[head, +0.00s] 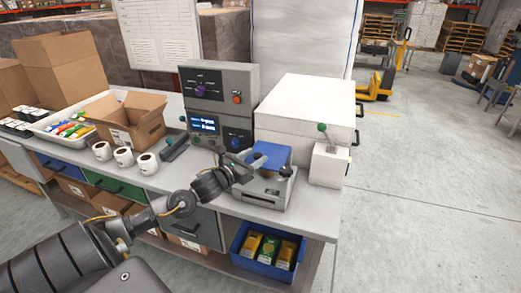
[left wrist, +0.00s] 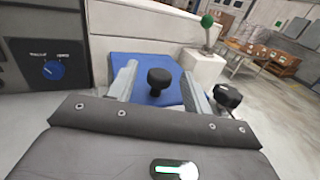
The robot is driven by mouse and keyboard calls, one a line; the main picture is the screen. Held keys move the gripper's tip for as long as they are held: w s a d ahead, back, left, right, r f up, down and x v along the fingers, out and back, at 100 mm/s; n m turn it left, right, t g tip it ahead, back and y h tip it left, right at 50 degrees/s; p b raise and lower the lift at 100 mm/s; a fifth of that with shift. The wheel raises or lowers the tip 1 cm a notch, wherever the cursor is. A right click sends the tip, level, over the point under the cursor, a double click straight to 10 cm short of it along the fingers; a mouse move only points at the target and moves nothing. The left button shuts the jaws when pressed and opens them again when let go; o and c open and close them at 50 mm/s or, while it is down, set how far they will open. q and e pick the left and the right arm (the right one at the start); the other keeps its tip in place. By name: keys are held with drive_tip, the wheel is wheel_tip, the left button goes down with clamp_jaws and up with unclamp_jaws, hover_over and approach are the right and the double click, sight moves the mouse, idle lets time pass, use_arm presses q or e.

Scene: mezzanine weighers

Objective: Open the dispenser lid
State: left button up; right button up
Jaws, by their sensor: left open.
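The dispenser (head: 268,195) is a grey box near the front edge of the bench, with a blue lid (head: 275,153) on top. In the left wrist view the blue lid (left wrist: 135,67) carries a black round knob (left wrist: 160,78). The lid looks down on the box, but my gripper hides part of it. My left gripper (head: 254,163) is at the lid; in the left wrist view its open fingers (left wrist: 160,85) stand on either side of the knob, with gaps visible. My right gripper is not in view.
A control box with a screen (head: 204,124) stands behind left. A large white cabinet (head: 308,112) and a green-knobbed lever post (head: 328,163) stand close behind right. Label rolls (head: 123,157) and an open carton (head: 128,120) are left. A blue bin (head: 269,255) sits below.

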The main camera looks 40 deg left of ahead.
sight(268, 151)
use_arm(q)
drive_tip(key=shift+w+d+p, duration=0.15)
drive_tip(key=shift+w+p, duration=0.25)
drive_tip(key=shift+w, duration=1.6)
